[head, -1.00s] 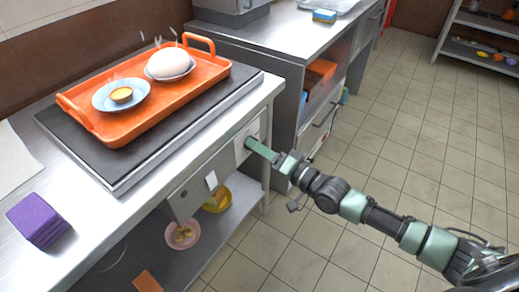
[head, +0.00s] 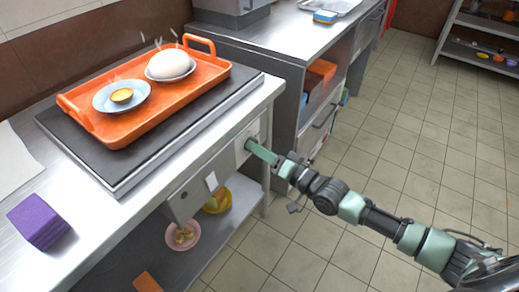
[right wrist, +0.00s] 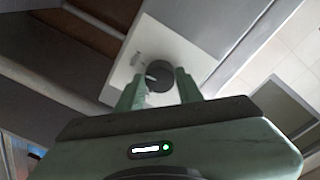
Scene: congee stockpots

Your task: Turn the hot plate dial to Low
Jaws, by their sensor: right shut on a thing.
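The hot plate (head: 125,181) is a dark flat slab on the steel counter, with an orange tray (head: 150,128) on top. Its round dark dial (right wrist: 160,76) sits on a pale panel (right wrist: 165,45) on the counter's front, also visible in the head view (head: 240,153). My right gripper (head: 250,146) reaches the panel from the right. In the right wrist view its two green fingers (right wrist: 160,88) stand on either side of the dial, shut on it. A small light mark shows at the dial's edge, but the setting cannot be read. In the head view the fingers hide the dial. My left gripper is out of view.
The tray holds a blue dish (head: 108,101) and a white rounded item (head: 166,64). A purple block (head: 38,221) lies at the counter's left. Bowls stand on the shelf below. A second counter (head: 285,40) stands behind; tiled floor (head: 400,140) at right is clear.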

